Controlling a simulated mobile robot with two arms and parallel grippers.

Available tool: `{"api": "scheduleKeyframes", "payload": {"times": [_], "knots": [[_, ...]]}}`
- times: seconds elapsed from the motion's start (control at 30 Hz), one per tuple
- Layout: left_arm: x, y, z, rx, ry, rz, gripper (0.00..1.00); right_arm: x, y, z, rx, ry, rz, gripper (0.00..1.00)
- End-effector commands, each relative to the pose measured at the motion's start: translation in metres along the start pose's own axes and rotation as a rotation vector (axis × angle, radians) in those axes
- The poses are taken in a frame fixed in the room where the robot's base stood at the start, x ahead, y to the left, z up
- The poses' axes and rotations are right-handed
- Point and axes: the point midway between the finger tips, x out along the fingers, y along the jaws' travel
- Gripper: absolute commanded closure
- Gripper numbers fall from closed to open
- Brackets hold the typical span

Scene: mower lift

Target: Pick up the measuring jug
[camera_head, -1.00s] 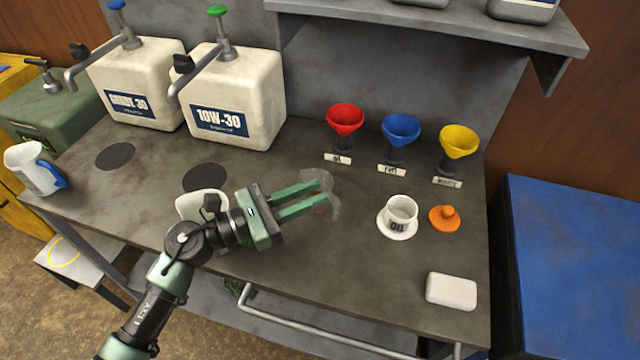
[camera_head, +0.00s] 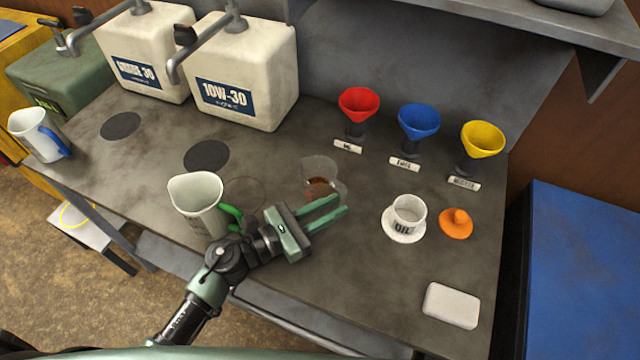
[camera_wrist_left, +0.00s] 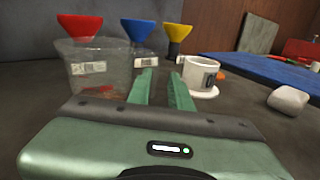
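A clear measuring jug (camera_head: 323,172) with a little brown liquid stands on the bench, right of the middle. In the left wrist view, the clear jug (camera_wrist_left: 88,72) stands left of and beyond the fingers. My left gripper (camera_head: 335,208) is just in front of it, low over the bench, with its fingers pointing right. The two fingers are apart with nothing between them, as the left wrist view (camera_wrist_left: 163,85) also shows. A white jug with a green handle (camera_head: 197,196) stands left of the gripper, partly behind my arm. My right gripper is out of view.
A white OIL cup (camera_head: 409,212) on a saucer, an orange lid (camera_head: 456,224) and a white block (camera_head: 451,306) lie to the right. Red (camera_head: 359,102), blue (camera_head: 419,121) and yellow (camera_head: 483,139) funnels stand behind. A blue-handled jug (camera_head: 37,133) stands far left.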

Motion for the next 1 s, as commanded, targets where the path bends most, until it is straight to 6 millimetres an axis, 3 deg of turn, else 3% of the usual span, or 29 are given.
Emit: {"api": "scheduleKeyframes", "payload": {"times": [0.17, 0.33, 0.57, 0.67, 1.0], "knots": [[0.029, 0.000, 0.007, -0.004, -0.004, -0.001, 0.80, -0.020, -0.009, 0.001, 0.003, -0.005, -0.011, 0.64], [0.046, 0.000, 0.003, -0.001, -0.001, -0.002, 0.80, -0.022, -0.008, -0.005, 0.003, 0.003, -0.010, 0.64], [0.048, 0.000, 0.002, 0.000, -0.001, -0.002, 0.80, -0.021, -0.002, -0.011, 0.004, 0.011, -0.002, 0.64], [0.047, 0.000, 0.002, 0.000, -0.001, -0.002, 1.00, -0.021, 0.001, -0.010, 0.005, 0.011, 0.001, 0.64], [0.047, 0.000, 0.002, -0.001, 0.000, -0.002, 1.00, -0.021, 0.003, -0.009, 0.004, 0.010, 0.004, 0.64]]}}
